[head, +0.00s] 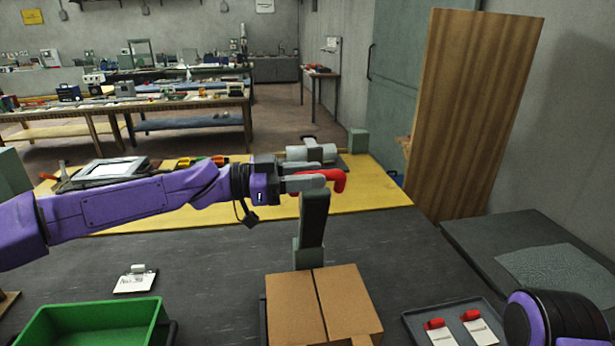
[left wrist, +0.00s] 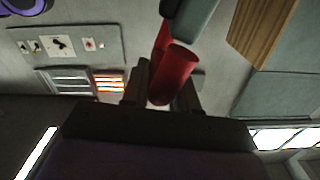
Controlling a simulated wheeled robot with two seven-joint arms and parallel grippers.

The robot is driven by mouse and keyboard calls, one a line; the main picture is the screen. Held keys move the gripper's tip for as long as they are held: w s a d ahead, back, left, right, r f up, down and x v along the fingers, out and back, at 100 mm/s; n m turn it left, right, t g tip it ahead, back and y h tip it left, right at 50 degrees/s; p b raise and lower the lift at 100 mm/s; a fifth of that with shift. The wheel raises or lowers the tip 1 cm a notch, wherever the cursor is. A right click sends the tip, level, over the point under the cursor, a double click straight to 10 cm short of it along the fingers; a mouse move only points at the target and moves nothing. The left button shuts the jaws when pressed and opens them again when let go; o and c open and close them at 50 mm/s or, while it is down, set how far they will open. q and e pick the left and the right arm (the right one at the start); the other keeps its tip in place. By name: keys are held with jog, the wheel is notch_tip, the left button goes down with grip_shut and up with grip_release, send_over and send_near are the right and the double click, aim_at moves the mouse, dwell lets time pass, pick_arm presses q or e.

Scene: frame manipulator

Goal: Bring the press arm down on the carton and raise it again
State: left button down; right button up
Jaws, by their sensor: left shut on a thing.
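The brown carton (head: 300,303) sits at the front middle of the bench with its top flaps closed. The grey-green press arm (head: 313,222) stands raised behind the carton, clear of its top. Its red handle (head: 338,180) is at the upper end. My left gripper (head: 312,182) is shut on the red handle, reaching in from the left. In the left wrist view the red handle (left wrist: 173,73) lies between the fingers, with part of the press arm (left wrist: 196,20) above it. My right gripper is out of view; only part of my right arm shows at the lower right.
A green bin (head: 95,322) stands at the front left, near a white tag (head: 135,283). A dark tray (head: 412,322) with red-ended items lies right of the carton. A tall wooden board (head: 470,115) stands at the back right. A yellow strip (head: 385,213) crosses behind the press.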

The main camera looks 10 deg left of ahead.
pick_arm(q)
jog(key=s+d+f+m+b, duration=0.4)
jog(key=s+f+m+b, duration=0.3)
jog(key=b, duration=2)
jog(key=shift+s+d+f, duration=0.15)
jog(key=shift+s+f, duration=1.95)
jog(key=shift+s, duration=1)
jog(key=c, duration=1)
grip_release()
jog(key=shift+o, duration=0.2)
jog(key=v, duration=1)
jog(key=shift+a+b, duration=0.3)
jog(key=shift+b, duration=0.1)
